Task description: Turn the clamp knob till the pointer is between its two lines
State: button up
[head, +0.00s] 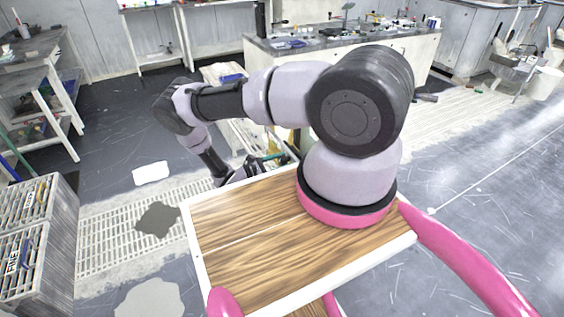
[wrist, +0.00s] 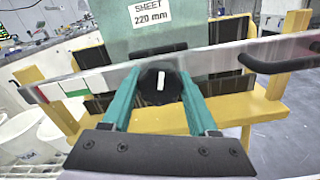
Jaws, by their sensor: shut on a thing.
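The clamp knob (wrist: 150,90) is black and round with a white pointer mark that stands nearly upright, leaning slightly, in the wrist view. My gripper (wrist: 160,88) has its two teal fingers on either side of the knob, shut on it. The knob sits at the front of a long grey metal bar (wrist: 225,62) that runs tilted across the view. I cannot make out the two lines around the knob. In the head view my gripper (head: 272,157) is small and far off, beyond the wooden top, and the knob is not discernible there.
A green panel with a "SHEET 220 mm" label (wrist: 151,13) stands behind the bar, with a yellow frame (wrist: 243,108) around it. A black handle (wrist: 280,65) juts at the right. A storage crate (head: 25,240) stands at left, and a bench (head: 340,40) at the back.

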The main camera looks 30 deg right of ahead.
jog(key=m, duration=0.6)
dwell(0.5)
jog(key=o, duration=1.3)
jog(key=shift+o, duration=0.2)
jog(key=a, duration=1.1)
jog(key=shift+s, duration=0.2)
